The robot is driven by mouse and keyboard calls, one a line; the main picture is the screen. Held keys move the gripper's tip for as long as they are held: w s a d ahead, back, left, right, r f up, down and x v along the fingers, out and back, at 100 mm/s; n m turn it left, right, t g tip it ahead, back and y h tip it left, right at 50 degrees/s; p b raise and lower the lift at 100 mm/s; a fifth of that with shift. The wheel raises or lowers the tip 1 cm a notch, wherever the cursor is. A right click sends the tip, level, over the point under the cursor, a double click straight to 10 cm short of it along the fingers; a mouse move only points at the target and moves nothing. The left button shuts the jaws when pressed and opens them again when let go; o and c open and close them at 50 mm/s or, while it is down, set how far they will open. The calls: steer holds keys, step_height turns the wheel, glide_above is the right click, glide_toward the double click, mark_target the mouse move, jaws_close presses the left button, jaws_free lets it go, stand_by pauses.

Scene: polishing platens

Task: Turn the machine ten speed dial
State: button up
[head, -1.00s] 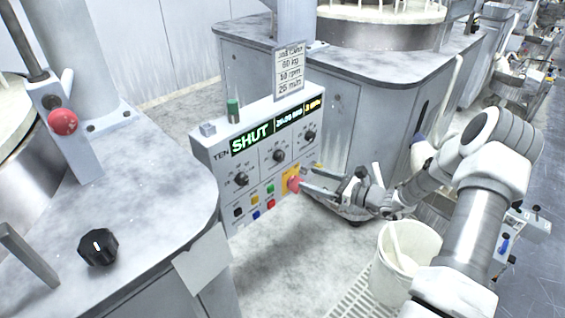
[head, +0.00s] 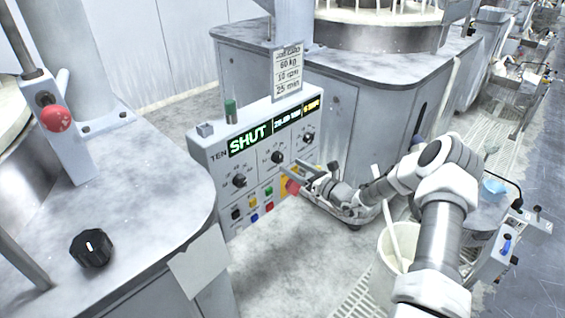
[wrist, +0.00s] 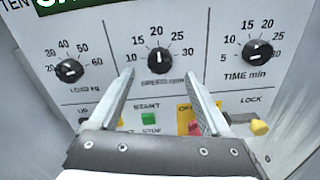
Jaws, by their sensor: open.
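The machine ten panel (head: 205,160) stands upright, marked TEN, with a green display reading SHUT. Its speed dial (wrist: 159,60) is the black middle knob in the wrist view, labelled SPEED rpm, its white pointer about straight up. The same speed dial (head: 277,157) shows in the head view, left of my gripper (head: 294,173). In the wrist view my gripper (wrist: 160,77) is open and empty. Its fingertips lie just below the dial, one to each side. Whether they touch the panel cannot be told.
The load dial (wrist: 69,71) and time dial (wrist: 257,53) flank the speed dial. Below are a green start button (wrist: 148,118), a red control (wrist: 194,127) partly behind a finger, and a yellow lock knob (wrist: 260,127). A white bucket (head: 388,262) stands beneath my arm.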

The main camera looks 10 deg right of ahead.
mark_target(280, 159)
steer(key=shift+b+x, duration=0.3)
steer(key=shift+x, duration=2.5)
jaws_close()
